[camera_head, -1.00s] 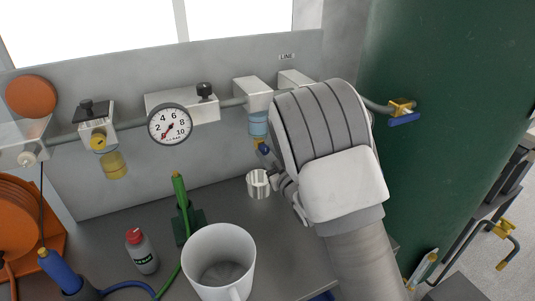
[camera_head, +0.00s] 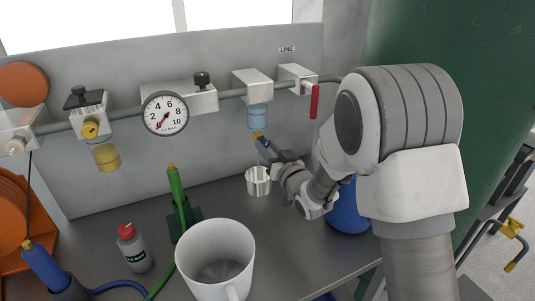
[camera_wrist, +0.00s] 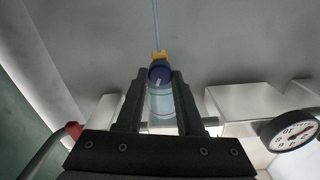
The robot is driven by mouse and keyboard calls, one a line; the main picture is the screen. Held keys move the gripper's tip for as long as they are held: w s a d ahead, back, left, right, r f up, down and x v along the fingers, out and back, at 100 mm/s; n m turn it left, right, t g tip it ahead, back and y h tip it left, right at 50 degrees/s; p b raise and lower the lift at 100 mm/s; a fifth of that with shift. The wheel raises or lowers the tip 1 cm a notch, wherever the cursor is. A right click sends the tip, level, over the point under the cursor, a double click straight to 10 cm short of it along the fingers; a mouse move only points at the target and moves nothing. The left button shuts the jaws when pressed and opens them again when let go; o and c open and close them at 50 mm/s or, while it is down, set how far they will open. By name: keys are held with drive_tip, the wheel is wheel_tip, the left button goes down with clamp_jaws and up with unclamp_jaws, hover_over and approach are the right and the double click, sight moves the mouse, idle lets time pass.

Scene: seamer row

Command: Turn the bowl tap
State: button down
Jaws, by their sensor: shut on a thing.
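The bowl tap (camera_head: 259,138) is a small brass and blue fitting under the light-blue clear bowl (camera_head: 258,116) on the pipe. In the wrist view its dark-blue knob (camera_wrist: 158,71) sits between my fingertips, with the brass part (camera_wrist: 158,54) just beyond. My gripper (camera_wrist: 157,80) is shut on this knob; in the head view my gripper (camera_head: 270,152) reaches it from the right and partly hides it. A thin light-blue line (camera_wrist: 155,22) runs from the brass end. Below the tap stands a ribbed metal cup (camera_head: 258,182).
A pressure gauge (camera_head: 165,114) and a yellow-bowled unit (camera_head: 106,158) are on the same pipe, left. A red lever (camera_head: 314,101) hangs under the LINE label, right. A white mug (camera_head: 216,262), grey bottle (camera_head: 135,248) and green tool (camera_head: 177,195) stand on the bench.

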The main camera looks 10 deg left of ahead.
drive_tip(key=shift+m+b, duration=0.3)
drive_tip(key=shift+m, duration=0.2)
drive_tip(key=c, duration=0.5)
unclamp_jaws()
drive_tip(key=shift+c, duration=0.2)
drive_tip(key=b+v, duration=0.4)
drive_tip(key=v, duration=1.1)
drive_tip(key=shift+f, duration=0.2)
drive_tip(key=shift+s+d+b, duration=0.1)
drive_tip(key=shift+b, duration=1)
